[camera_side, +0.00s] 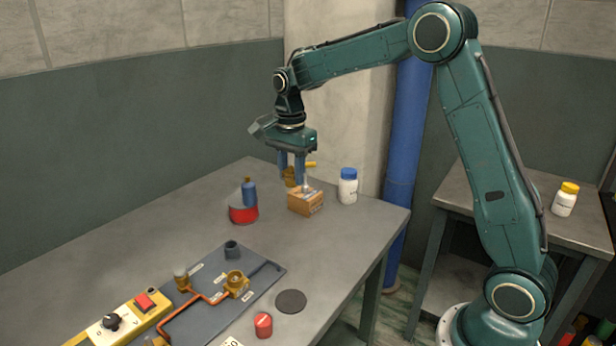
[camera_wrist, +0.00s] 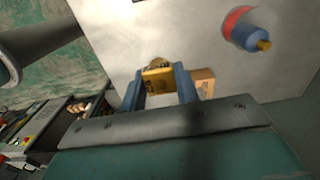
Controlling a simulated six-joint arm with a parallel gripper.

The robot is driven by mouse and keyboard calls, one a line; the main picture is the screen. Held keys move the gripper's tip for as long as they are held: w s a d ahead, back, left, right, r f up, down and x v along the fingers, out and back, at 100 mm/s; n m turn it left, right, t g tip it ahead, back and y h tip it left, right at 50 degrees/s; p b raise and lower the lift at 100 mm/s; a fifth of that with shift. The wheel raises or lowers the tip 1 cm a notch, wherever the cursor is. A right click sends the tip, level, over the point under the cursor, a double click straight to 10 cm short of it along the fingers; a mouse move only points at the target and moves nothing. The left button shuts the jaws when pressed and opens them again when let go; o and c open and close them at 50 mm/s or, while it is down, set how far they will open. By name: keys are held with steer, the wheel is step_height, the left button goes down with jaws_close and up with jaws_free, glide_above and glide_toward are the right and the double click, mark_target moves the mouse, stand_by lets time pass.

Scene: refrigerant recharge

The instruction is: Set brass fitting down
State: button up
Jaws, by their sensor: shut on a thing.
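The brass fitting (camera_side: 289,176) is a yellow-gold piece between the blue fingers of my gripper (camera_side: 292,180), at the far part of the table in the side view. In the wrist view the yellow fitting (camera_wrist: 158,82) is clamped between the two fingertips of my gripper (camera_wrist: 160,78). My gripper points downward, just behind and left of a small orange-brown box (camera_side: 306,205). The fingers partly hide the fitting. I cannot tell whether its underside touches the table (camera_side: 190,225).
The box (camera_wrist: 203,80) is close beside the right finger. A white bottle with blue cap (camera_side: 348,188) stands right of it; a red container with a blue bottle (camera_side: 244,213) stands left. A dark board with copper piping (camera_side: 215,300) lies nearer. The table's left rear is clear.

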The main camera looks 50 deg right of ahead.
glide_above(294, 247)
step_height(294, 247, down, 14)
steer(key=shift+r, duration=0.1)
stand_by(0.3)
steer(key=shift+f, duration=2.2)
steer(key=shift+f, duration=0.1)
steer(key=o, duration=1)
step_height(294, 247, up, 12)
steer(key=shift+r, duration=0.1)
